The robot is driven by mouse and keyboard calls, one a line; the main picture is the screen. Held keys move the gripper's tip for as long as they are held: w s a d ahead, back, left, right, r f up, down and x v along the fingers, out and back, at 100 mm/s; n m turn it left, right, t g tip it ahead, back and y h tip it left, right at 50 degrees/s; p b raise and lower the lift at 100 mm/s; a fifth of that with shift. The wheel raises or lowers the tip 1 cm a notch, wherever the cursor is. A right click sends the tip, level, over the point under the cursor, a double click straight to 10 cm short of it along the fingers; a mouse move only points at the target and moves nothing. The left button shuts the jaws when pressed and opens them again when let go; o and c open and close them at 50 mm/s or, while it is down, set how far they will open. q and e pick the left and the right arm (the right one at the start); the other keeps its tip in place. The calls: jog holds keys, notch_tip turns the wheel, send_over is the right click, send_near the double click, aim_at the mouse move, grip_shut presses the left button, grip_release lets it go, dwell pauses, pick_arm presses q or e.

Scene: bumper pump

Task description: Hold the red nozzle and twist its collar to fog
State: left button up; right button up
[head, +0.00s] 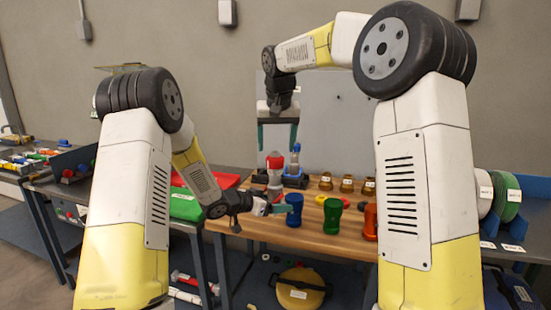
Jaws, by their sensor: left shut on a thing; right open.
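A red-topped piece (275,162), apparently the red nozzle, stands upright at the back left of the wooden bench (330,185). It has a pale band and a grey lower part, where fine detail is too small to read. My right gripper (278,142) points down, open and empty, above the red-topped piece, with fingers spread to either side.
A blue-tipped piece (296,160) stands just right of the red-topped one. A green waisted piece (332,217) and an orange-red one (370,222) stand toward the front right. Several brass fittings (347,184) line the back. A green coil (506,197) is at far right.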

aim_at(276, 154)
jog(key=x, duration=0.6)
jog(key=c, duration=1.4)
